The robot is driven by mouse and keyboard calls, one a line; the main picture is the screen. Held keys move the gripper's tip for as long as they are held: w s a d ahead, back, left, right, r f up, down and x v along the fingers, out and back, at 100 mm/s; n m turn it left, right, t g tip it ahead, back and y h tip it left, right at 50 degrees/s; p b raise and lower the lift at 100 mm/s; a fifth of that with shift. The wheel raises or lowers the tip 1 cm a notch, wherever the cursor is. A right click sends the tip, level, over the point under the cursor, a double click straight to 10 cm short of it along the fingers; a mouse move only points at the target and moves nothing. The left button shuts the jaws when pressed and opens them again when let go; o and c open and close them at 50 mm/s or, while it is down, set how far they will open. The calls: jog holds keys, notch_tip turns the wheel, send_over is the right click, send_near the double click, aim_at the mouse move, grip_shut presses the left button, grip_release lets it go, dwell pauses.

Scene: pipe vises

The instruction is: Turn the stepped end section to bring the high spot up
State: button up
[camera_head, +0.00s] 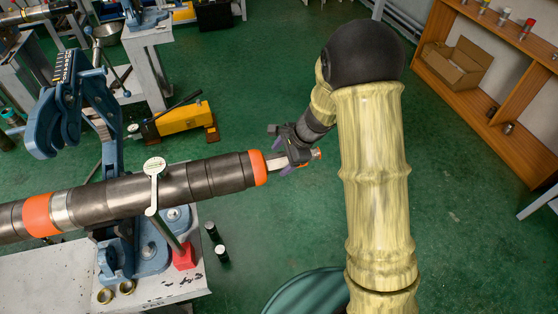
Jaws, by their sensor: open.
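A long dark metal pipe tool (120,198) lies across the blue pipe vise (150,253), tilted slightly up to the right. Its stepped end section (225,174) is dark, with an orange band (258,168) near the right end. A bare bright metal piece (277,161) extends past the band towards my gripper. My gripper (288,158) is at this right end, open, with its fingers around or beside the metal piece; I cannot tell if they touch it. A small orange tip (317,154) shows just beyond the gripper. A round white dial gauge (155,167) stands over the pipe on a red base (184,256).
The vise's upper blue jaw arm (60,110) stands raised at the left. Small dark cylinders (221,252) and brass rings (106,296) are near the bench (40,280). A yellow hydraulic pump (178,118) sits behind. Wooden shelves (520,95) stand at the right. Green floor is clear between.

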jog(key=shift+x, duration=1.1)
jog(key=shift+c, duration=0.4)
jog(key=c, duration=0.9)
jog(key=shift+f+b, duration=0.1)
jog(key=shift+b, duration=0.65)
